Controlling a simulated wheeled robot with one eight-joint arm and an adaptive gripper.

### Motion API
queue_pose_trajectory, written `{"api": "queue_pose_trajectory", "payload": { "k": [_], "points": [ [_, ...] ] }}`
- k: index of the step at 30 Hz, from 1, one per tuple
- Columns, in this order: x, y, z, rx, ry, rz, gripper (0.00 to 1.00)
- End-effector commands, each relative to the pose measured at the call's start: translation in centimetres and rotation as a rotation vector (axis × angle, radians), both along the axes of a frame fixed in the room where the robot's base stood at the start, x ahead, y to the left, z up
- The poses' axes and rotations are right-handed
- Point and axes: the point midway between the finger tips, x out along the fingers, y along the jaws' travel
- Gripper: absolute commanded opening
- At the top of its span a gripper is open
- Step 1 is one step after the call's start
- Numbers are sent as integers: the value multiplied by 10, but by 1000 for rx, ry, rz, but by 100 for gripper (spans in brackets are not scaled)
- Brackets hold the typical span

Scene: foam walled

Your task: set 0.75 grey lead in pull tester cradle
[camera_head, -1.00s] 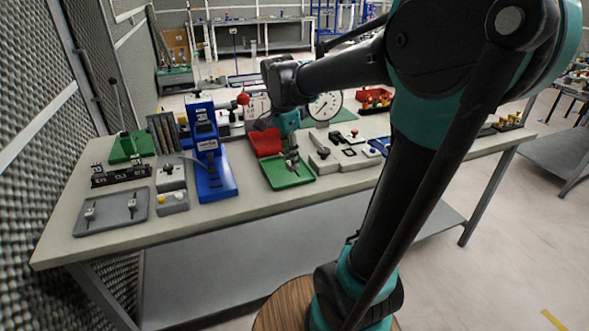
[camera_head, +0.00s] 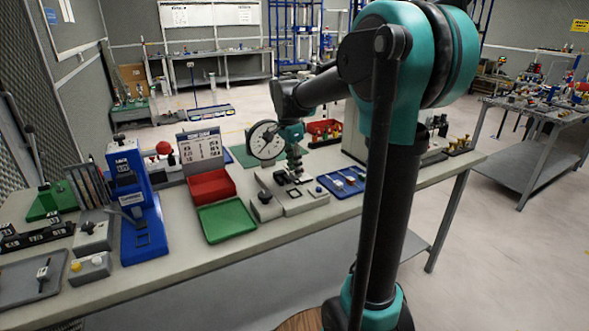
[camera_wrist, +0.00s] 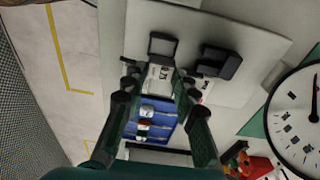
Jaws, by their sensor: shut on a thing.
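My gripper (camera_head: 295,178) is over the pale pull tester base (camera_head: 305,204), which carries a grey block with a dark knob (camera_head: 265,203). In the wrist view, my gripper (camera_wrist: 160,76) has its fingers either side of a small pale piece with dark marks. It is shut on what seems to be the grey lead, mostly hidden by the fingers. Beyond the fingertips, the base shows a dark square frame (camera_wrist: 163,46) and a black block (camera_wrist: 221,63). I cannot tell whether the lead touches the cradle.
A blue tray (camera_head: 325,181) with several leads lies right of the tester. The green tray (camera_head: 228,222) looks empty, with a red bin (camera_head: 211,187) behind it. A dial gauge (camera_head: 265,141) stands close behind my gripper. A blue press (camera_head: 143,210) stands at left.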

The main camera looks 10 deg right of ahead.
Motion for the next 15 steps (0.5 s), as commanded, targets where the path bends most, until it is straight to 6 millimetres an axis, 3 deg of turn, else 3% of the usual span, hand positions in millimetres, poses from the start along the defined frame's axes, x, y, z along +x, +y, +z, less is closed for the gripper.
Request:
{"api": "queue_pose_trajectory", "payload": {
  "k": [8,15],
  "points": [
    [0,0,-3,1,-1,5,0],
    [0,0,-20,1,-1,6,0]
  ]
}}
